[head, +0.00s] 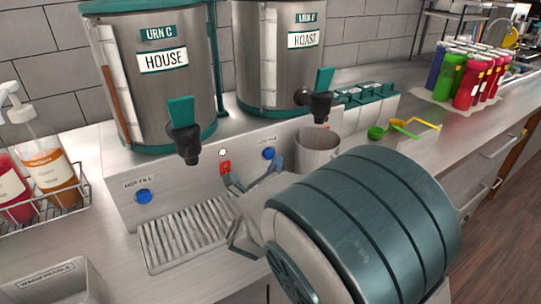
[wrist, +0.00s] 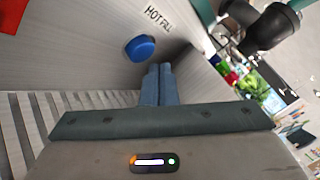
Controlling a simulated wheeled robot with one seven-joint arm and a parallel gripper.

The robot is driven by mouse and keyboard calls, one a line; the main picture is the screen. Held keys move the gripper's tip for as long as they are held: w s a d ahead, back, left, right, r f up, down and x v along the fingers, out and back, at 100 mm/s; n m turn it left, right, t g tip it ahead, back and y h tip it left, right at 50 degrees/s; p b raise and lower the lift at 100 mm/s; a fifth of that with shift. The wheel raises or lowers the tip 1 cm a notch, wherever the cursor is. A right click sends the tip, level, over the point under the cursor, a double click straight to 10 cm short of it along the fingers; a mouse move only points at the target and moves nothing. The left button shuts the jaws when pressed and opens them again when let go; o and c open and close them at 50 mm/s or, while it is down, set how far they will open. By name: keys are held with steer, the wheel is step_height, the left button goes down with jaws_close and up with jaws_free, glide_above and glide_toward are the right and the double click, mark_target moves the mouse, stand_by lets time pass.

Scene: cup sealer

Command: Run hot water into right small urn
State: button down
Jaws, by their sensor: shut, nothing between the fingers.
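The right urn (head: 280,60), labelled ROAST, is a steel cylinder with a dark tap with a green handle (head: 324,80). Below it on the steel base is a blue button (head: 268,153), labelled HOT FILL in the wrist view, where it is large (wrist: 140,48). My gripper (head: 276,164) is shut and empty, its fingers together just below and beside the blue button. In the wrist view the fingertips (wrist: 158,70) are close to the button face; I cannot tell whether they touch it. My wrist hides part of the counter in front of the base.
The left urn (head: 160,75), labelled HOUSE, has its own blue button (head: 144,196). A red switch (head: 225,168) sits between the buttons. A slatted drip tray (head: 185,235) lies in front. A metal cup (head: 318,145) stands right of my fingers. Bottles (head: 465,80) stand at far right.

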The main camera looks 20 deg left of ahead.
steer(key=shift+w+a+f+b, duration=0.1)
steer(key=shift+a+b, duration=0.05)
steer(key=shift+b, duration=0.25)
steer(key=shift+w+a, duration=0.1)
steer(key=shift+w+a+b, duration=0.1)
steer(key=shift+b, duration=0.25)
steer(key=shift+w+a+b, duration=0.35)
steer(key=shift+a+b, duration=0.1)
stand_by(0.9)
steer(key=shift+s+d, duration=0.1)
stand_by(2.4)
steer(key=shift+s+d+b, duration=0.55)
steer(key=shift+d+b, duration=0.1)
steer(key=shift+b, duration=0.1)
